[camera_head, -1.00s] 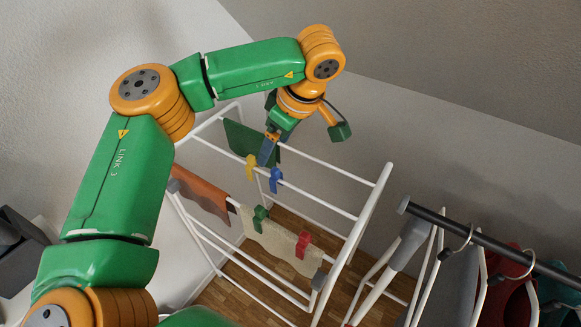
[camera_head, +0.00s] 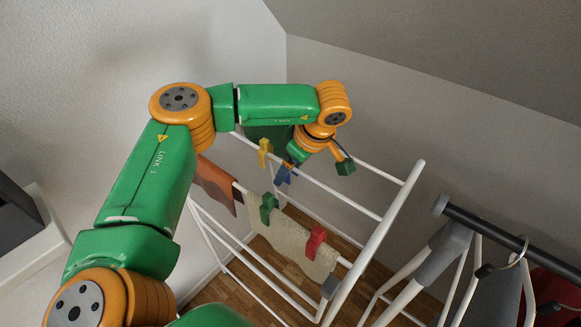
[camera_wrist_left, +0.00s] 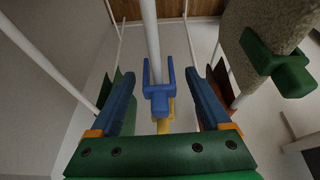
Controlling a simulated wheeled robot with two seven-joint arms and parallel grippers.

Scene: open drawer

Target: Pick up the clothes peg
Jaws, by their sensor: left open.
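A blue clothes peg (camera_head: 284,175) is clipped on a rod of the white drying rack. A yellow peg (camera_head: 264,152) is on the same rod, just left of it. A green peg (camera_head: 269,208) and a red peg (camera_head: 315,242) hold a beige cloth on a nearer rod. My left gripper (camera_wrist_left: 160,76) is open, its two blue fingers on either side of the blue peg (camera_wrist_left: 159,92), with visible gaps in the wrist view. In the head view the wrist partly hides the fingers. The yellow peg (camera_wrist_left: 165,118) shows behind the blue one. My right gripper is out of view.
The white drying rack (camera_head: 392,215) has a beige cloth (camera_head: 288,245), a brown cloth (camera_head: 216,184) and a dark green cloth (camera_head: 265,135) on it. A dark rail (camera_head: 480,238) with hangers stands at the right. The wooden floor shows below.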

